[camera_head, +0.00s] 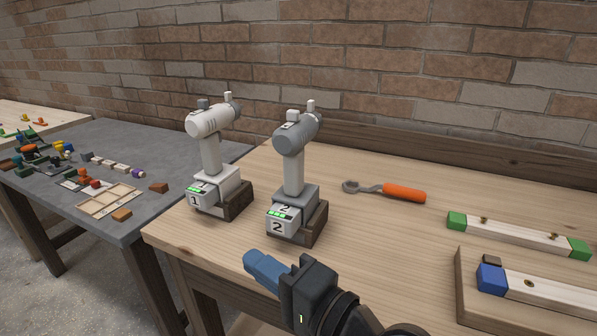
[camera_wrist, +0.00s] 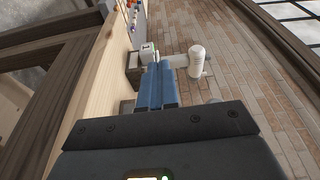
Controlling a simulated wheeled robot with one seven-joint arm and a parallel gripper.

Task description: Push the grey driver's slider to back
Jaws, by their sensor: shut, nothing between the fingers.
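The grey driver (camera_head: 297,135), marked 2, stands upright in a dark brown holder on the wooden bench. On top of its head are a small light block (camera_head: 292,116) and an upright pale peg (camera_head: 311,105); I cannot tell which is the slider or its exact setting. My gripper (camera_head: 252,261) is in front of the driver's base, low and apart from it, with blue fingers shut and empty. In the wrist view, my gripper (camera_wrist: 156,72) points toward the white driver (camera_wrist: 190,63); the grey driver is mostly hidden there.
A white driver (camera_head: 211,130), marked 1, stands left of the grey one. A wrench with an orange handle (camera_head: 404,191) lies behind to the right. Green-ended (camera_head: 520,234) and blue-ended bars lie at right. A grey table (camera_head: 150,145) with small parts is at left.

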